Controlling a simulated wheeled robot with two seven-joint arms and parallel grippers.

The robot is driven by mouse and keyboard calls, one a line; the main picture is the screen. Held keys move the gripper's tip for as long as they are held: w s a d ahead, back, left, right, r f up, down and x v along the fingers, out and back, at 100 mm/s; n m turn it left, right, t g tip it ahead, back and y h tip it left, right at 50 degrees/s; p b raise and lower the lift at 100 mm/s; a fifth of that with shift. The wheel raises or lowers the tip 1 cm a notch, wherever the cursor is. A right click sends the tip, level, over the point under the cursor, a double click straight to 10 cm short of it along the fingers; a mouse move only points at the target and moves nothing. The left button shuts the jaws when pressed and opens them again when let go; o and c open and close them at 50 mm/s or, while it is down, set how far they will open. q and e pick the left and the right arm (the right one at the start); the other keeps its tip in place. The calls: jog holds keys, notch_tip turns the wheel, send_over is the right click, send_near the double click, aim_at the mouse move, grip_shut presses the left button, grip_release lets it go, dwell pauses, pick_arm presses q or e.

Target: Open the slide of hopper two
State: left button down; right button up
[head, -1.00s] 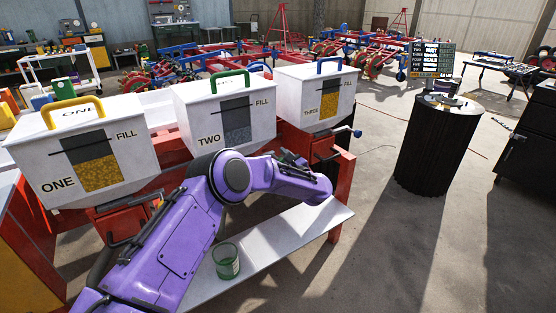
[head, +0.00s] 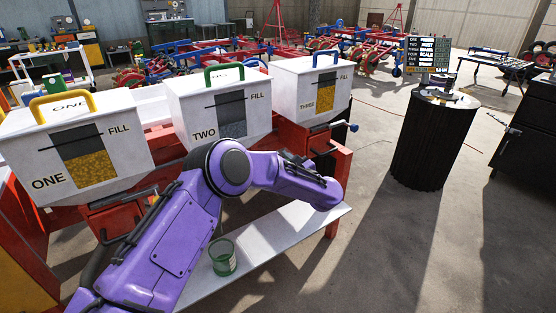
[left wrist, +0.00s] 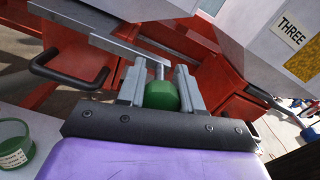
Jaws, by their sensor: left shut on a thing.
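Hopper two (head: 243,142) is the white middle box with a green handle (head: 224,75), labelled TWO, with a grey fill in its window. My left arm crosses in front of it in the head view and hides its slide and my gripper there. In the left wrist view my left gripper (left wrist: 159,82) is shut on a green knob (left wrist: 162,97). The knob sits on a short metal rod, which meets the end of a flat grey slide plate (left wrist: 110,38). The plate sticks out beneath a white hopper body. My right gripper is out of view.
Hopper one (head: 105,185) and hopper three (head: 286,100) stand on either side on the red frame (head: 340,175). A green cup (head: 222,262) stands on the white shelf (head: 275,240) below. A black handle (left wrist: 70,72) is left of my gripper. A black drum (head: 432,145) stands right.

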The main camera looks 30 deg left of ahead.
pick_arm(q)
jog(key=shift+d, duration=0.15)
jog(key=c, duration=1.1)
grip_release()
jog(key=o, duration=0.3)
jog(key=shift+s+d, duration=0.1)
jog(key=shift+d, duration=0.05)
jog(key=shift+o, duration=0.2)
jog(key=shift+r, duration=0.2)
jog(key=shift+f, duration=0.1)
jog(key=v, duration=1)
jog(key=shift+s+d, duration=0.15)
jog(key=shift+s, duration=0.05)
